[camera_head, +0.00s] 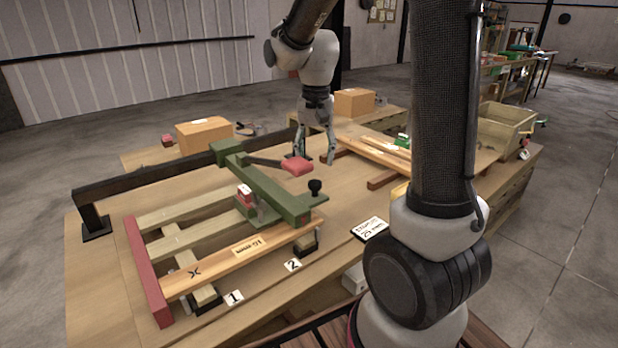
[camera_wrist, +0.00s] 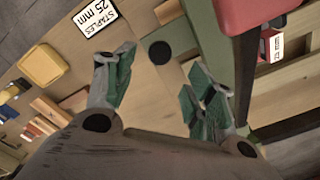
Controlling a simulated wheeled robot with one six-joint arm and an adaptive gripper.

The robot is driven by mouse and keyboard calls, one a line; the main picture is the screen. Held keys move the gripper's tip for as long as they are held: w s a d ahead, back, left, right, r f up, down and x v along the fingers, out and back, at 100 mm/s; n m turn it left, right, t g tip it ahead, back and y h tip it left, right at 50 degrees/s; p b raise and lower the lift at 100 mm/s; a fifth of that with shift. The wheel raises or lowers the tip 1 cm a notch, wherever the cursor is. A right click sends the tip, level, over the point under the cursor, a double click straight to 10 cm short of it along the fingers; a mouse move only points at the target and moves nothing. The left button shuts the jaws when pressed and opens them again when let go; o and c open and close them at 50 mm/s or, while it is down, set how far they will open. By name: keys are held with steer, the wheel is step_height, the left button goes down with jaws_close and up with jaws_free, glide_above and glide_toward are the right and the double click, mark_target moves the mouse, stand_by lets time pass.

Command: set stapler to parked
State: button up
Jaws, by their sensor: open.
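A long green arm (camera_head: 262,187), which looks like the stapler, lies across a pallet-like wooden frame. A dark lever with a red grip (camera_head: 297,167) sticks out beside it, and a black knob (camera_head: 314,186) stands at its near right end. In the wrist view the red grip (camera_wrist: 250,12) is at top right and the black knob (camera_wrist: 160,52) is ahead between my fingers. My gripper (camera_head: 314,158) is open and empty, close above and behind the red grip and knob. It also shows in the wrist view (camera_wrist: 160,85). Whether a finger touches the grip I cannot tell.
The wooden frame (camera_head: 175,241) with a red end board lies on the workbench at left. A red-and-white 25 mm block (camera_head: 245,193) sits by the green arm. A "staples 25 mm" card (camera_head: 370,229), planks (camera_head: 372,154) and cardboard boxes (camera_head: 204,133) lie around. A black rail (camera_head: 150,178) runs behind.

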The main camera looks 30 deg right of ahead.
mark_target(315, 182)
step_height(315, 182, down, 8)
steer(key=shift+r, duration=0.2)
steer(key=shift+c, duration=0.3)
jaws_close()
